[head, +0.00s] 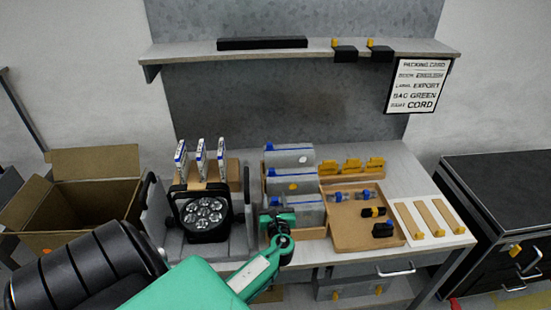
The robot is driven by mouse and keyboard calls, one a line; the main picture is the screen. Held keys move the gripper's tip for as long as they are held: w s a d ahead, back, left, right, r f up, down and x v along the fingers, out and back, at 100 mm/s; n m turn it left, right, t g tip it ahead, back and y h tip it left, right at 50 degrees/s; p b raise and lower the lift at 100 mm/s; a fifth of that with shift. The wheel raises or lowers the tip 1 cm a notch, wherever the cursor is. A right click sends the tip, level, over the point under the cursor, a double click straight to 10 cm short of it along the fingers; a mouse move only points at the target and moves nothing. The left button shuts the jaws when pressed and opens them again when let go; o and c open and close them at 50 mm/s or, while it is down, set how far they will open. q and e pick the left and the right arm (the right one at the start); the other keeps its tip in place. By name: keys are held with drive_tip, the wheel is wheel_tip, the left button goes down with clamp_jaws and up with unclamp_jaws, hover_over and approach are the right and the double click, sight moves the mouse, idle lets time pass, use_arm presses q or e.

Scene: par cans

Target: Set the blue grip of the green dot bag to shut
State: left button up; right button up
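Several grey bags with blue grips lie in a stepped wooden holder (312,233) at the middle of the bench. The back bag (297,158) shows no clear dot colour. The middle bag (305,179) has an orange dot. The front bag (311,208) has a blue grip (276,201) at its left end. My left gripper (277,220) is at the front bag's left end and covers part of it. Green shows there, but I cannot tell a dot from the gripper's parts, nor how far apart the fingers are. My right gripper is not in view.
A round black lamp (207,214) stands in a grey cradle left of the bags. An open cardboard box (95,195) is farther left. A wooden tray (352,235) with small connectors lies right. A packing card (417,86) hangs from the shelf (200,52).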

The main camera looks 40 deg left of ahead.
use_arm(q)
drive_tip(key=shift+s+d+f, duration=0.1)
drive_tip(key=shift+s+d, duration=0.15)
drive_tip(key=shift+d, duration=0.1)
drive_tip(key=b+v, duration=0.4)
drive_tip(key=v, duration=0.9)
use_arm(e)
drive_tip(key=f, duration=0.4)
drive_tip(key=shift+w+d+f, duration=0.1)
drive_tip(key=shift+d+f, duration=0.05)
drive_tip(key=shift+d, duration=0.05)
use_arm(q)
drive_tip(key=shift+s, duration=0.1)
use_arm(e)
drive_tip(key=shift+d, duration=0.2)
